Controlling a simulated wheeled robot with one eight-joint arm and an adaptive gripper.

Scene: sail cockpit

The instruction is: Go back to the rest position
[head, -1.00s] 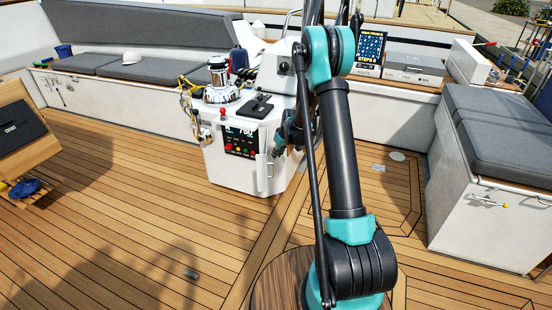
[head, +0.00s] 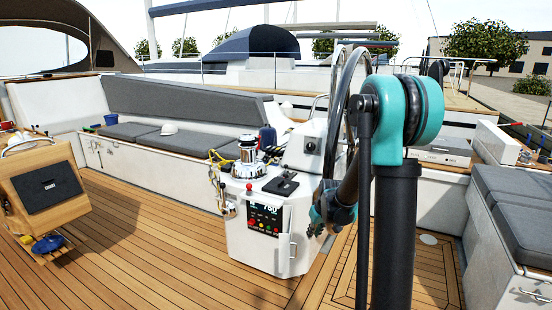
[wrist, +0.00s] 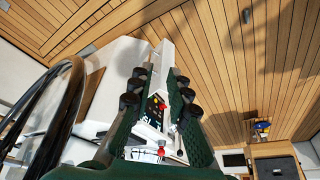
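My gripper (head: 318,224) is just right of the white helm pedestal in the head view, partly overlapped by my own arm. In the wrist view my gripper (wrist: 154,82) has its two dark green fingers apart with nothing held between them. The white pedestal (head: 262,243) shows behind the gap, with its control panel (wrist: 156,106) of coloured buttons and a red knob. I cannot tell the exact distance between the fingers and the pedestal.
A steering wheel (head: 349,85) stands close behind my arm. A chrome winch (head: 248,160) tops the pedestal. Grey-cushioned benches lie at the back and right (head: 508,195). A wooden box (head: 45,187) stands at left. The teak deck (head: 150,245) at front left is clear.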

